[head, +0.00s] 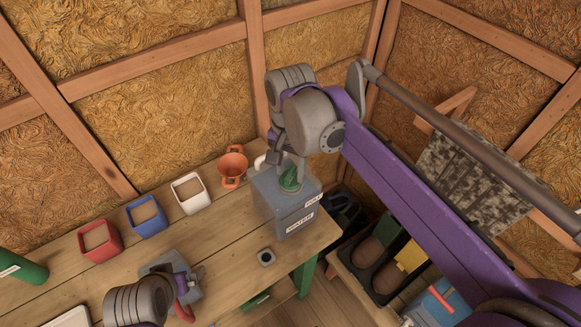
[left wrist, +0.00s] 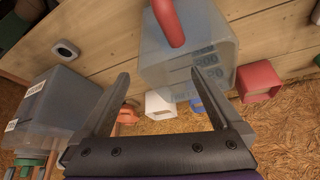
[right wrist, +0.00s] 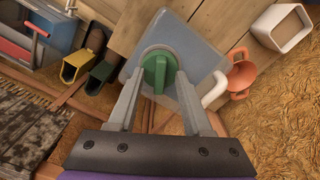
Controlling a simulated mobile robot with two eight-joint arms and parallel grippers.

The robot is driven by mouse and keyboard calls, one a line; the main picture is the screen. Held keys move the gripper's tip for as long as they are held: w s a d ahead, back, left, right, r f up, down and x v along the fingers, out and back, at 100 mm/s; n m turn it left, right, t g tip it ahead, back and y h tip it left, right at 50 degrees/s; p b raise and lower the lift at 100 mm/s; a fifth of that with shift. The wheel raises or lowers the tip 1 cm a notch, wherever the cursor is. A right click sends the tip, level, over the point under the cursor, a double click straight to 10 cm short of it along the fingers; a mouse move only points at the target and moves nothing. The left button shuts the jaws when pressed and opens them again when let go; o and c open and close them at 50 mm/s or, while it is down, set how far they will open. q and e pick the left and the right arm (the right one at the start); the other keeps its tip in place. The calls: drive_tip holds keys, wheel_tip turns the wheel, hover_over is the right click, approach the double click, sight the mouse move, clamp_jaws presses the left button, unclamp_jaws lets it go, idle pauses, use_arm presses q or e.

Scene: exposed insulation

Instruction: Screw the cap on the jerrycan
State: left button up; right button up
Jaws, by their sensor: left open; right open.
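The jerrycan (head: 270,208) is a blue-grey box with white labels, upright near the table's right end. It also shows at the left of the left wrist view (left wrist: 55,108). The green cap (right wrist: 155,72) sits at the round opening on its top; I cannot tell if it is threaded. My right gripper (right wrist: 155,88) is open, its fingers pointing down at the cap, one on each side. In the head view the cap (head: 291,178) is partly hidden by this gripper. My left gripper (left wrist: 158,75) is open and empty, close to a translucent jug (left wrist: 185,60) with a red handle.
A small dark-centred square piece (head: 266,257) lies in front of the jerrycan. Red (head: 99,242), blue (head: 147,217) and white (head: 190,193) bins and an orange two-handled cup (head: 233,166) line the table's back. Trays (head: 375,255) stand to the right, beyond the table edge.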

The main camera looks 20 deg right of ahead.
sight(291, 173)
drive_tip(key=shift+r, duration=0.15)
wheel_tip(291, 173, up, 11)
drive_tip(key=shift+f+p, duration=0.2)
drive_tip(key=shift+p, duration=0.2)
drive_tip(key=shift+f, duration=0.1)
idle(0.5)
drive_tip(key=s+d+f+n+t, duration=0.2)
drive_tip(key=s+f, duration=0.4)
drive_tip(key=f, duration=0.4)
drive_tip(key=s+d+f+n+t, duration=0.3)
drive_tip(key=s+f+n, duration=0.3)
drive_tip(key=f, duration=0.5)
drive_tip(key=shift+s+d+t, duration=0.3)
drive_tip(key=shift+s+d, duration=0.4)
drive_tip(key=shift+d, duration=0.15)
